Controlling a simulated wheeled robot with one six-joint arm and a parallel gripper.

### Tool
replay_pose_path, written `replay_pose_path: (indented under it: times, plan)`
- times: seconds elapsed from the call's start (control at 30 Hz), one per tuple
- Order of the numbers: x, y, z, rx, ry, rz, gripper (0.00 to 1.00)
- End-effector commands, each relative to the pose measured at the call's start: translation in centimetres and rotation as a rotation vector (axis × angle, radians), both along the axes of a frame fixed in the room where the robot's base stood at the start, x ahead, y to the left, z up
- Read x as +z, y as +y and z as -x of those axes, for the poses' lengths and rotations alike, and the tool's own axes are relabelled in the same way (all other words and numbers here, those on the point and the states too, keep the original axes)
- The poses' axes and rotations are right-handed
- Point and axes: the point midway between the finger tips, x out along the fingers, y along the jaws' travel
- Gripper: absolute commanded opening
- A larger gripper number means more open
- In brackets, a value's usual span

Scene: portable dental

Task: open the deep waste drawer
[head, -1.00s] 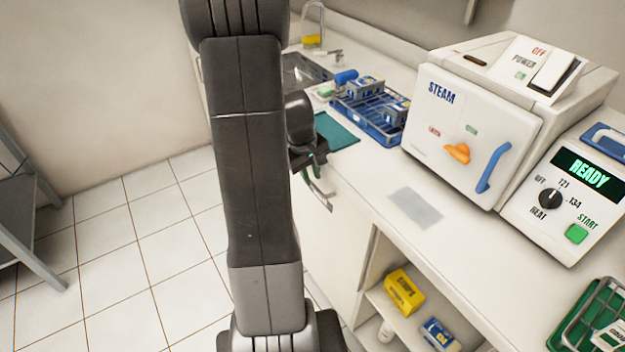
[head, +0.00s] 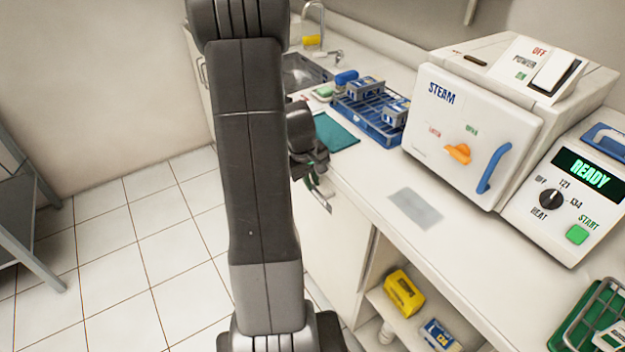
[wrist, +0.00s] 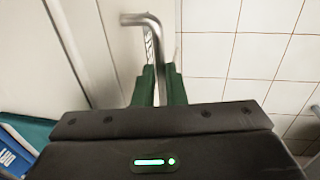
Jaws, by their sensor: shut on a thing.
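The white drawer front (head: 335,235) is below the counter, partly hidden behind my arm. Its metal bar handle (wrist: 150,45) is large in the wrist view, and part of it shows in the head view (head: 324,204). My gripper (wrist: 159,82) has its green fingers on both sides of the bar and is shut on it. In the head view my gripper (head: 314,182) is at the counter's front edge, small and partly hidden by my arm. I cannot tell whether the drawer stands slightly out.
Tiled floor (head: 150,240) lies clear left of the cabinets. On the counter are a teal mat (head: 335,133), a blue rack (head: 368,118) and a steam sterilizer (head: 470,135). An open shelf (head: 375,297) holds a yellow box (head: 403,292). A grey metal frame (head: 30,250) stands at the far left.

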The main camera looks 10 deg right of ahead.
Motion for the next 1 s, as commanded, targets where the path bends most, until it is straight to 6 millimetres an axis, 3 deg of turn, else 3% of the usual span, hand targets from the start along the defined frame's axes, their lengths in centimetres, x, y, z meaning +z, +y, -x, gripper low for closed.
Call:
replay_pose_path:
  times: [0.27, 0.7, 1.0]
  plan:
    - [-0.2, 4.5, 1.5, 0.008, 0.000, 0.000, 0.00]
    - [-0.1, 16.2, 5.8, 0.010, -0.001, 0.000, 0.00]
    - [0.0, 21.9, 7.9, 0.006, -0.001, 0.000, 0.00]
